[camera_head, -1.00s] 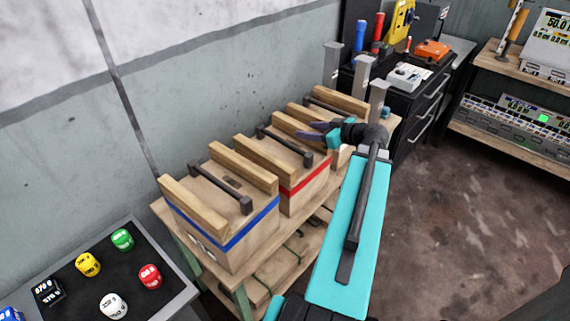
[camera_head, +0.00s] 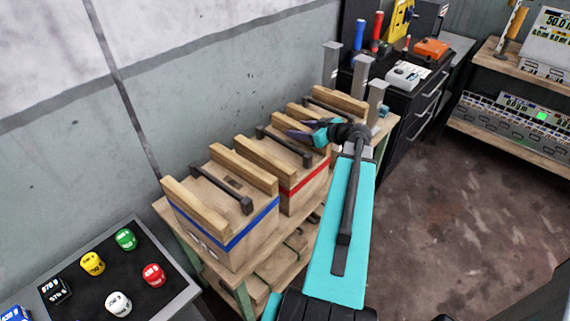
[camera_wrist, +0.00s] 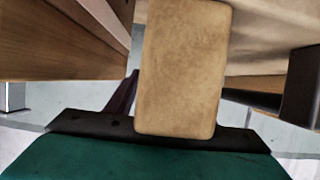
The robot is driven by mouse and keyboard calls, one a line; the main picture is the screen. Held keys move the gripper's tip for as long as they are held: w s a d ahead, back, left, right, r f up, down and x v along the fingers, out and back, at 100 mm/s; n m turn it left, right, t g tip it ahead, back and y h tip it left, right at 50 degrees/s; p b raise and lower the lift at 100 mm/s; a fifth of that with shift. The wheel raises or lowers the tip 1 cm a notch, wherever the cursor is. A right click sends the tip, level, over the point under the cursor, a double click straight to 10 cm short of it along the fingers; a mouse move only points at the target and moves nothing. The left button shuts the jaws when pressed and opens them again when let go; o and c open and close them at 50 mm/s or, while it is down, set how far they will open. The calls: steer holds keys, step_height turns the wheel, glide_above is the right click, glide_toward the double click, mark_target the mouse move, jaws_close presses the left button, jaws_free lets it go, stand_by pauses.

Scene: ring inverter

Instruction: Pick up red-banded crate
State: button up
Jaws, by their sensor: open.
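The red-banded crate (camera_head: 306,188) is a wooden box with a red stripe, two wooden bars on top and a black handle (camera_head: 285,147) between them. It stands in the middle of a row on a wooden bench. My gripper (camera_head: 300,135) is open, at the far right end of this crate's top, near the right-hand wooden bar. Whether it touches anything is unclear. In the wrist view a wooden bar (camera_wrist: 183,70) fills the middle and hides part of my gripper; one dark finger (camera_wrist: 122,97) shows beside it. A dark handle-like piece (camera_wrist: 301,95) shows at right.
A blue-banded crate (camera_head: 225,240) stands close on the left, and another crate (camera_head: 337,101) behind on the right. Metal posts (camera_head: 377,97) rise at the bench's far end. Floor at right is clear.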

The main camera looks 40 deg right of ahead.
jaws_close()
stand_by(1.3)
steer(key=shift+r, duration=0.15)
